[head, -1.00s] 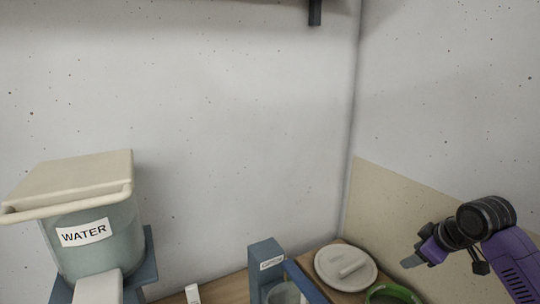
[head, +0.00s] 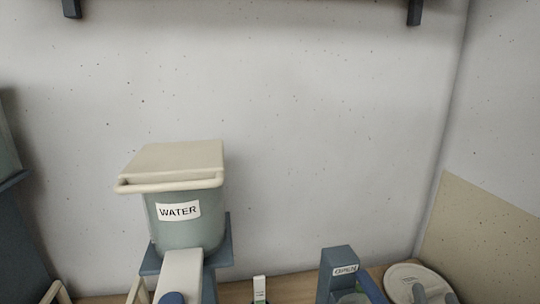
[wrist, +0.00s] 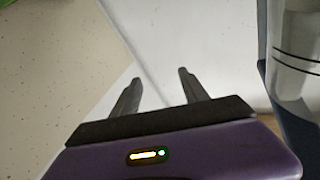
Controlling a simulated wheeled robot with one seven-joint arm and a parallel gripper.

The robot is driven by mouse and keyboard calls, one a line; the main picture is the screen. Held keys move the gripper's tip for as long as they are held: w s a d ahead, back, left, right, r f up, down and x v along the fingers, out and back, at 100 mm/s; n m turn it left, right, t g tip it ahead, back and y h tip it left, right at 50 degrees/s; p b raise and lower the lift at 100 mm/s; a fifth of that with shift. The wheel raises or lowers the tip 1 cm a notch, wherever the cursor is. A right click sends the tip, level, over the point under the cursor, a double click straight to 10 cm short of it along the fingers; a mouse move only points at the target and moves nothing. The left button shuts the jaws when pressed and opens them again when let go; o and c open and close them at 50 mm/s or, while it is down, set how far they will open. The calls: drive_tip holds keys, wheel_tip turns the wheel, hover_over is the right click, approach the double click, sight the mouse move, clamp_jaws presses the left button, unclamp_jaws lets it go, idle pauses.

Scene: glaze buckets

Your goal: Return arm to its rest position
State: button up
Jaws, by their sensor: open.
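My gripper (wrist: 159,76) shows in the wrist view with its two dark fingers spread apart and nothing between them. The fingers point toward a pale surface. The rest of my arm is out of the head view; a small grey shape at its bottom right, over the round lid, is too little to identify.
A lidded bucket labelled WATER (head: 183,225) stands on a blue stand left of centre. A blue post with an OPEN label (head: 338,272) and a round pale lid (head: 397,274) are at lower right. In the wrist view, a clear marked vessel (wrist: 298,60) is close on the right.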

drive_tip(key=s+a+f+n+g+y, duration=0.1)
drive_tip(key=s+a+f+n+y, duration=0.1)
drive_tip(key=s, duration=0.9)
drive_tip(key=s+a+f+n+g+y, duration=0.1)
drive_tip(key=s+a+f, duration=0.3)
drive_tip(key=s, duration=0.7)
drive_tip(key=s+a+f+n+g+y, duration=0.1)
drive_tip(key=s+a+f+n+y, duration=0.1)
drive_tip(key=s+a, duration=0.5)
drive_tip(key=s+f+n, duration=0.1)
drive_tip(key=s, duration=0.3)
drive_tip(key=shift+s+f+g+y, duration=0.2)
drive_tip(key=shift+f+g+y, duration=0.1)
drive_tip(key=shift+g, duration=0.1)
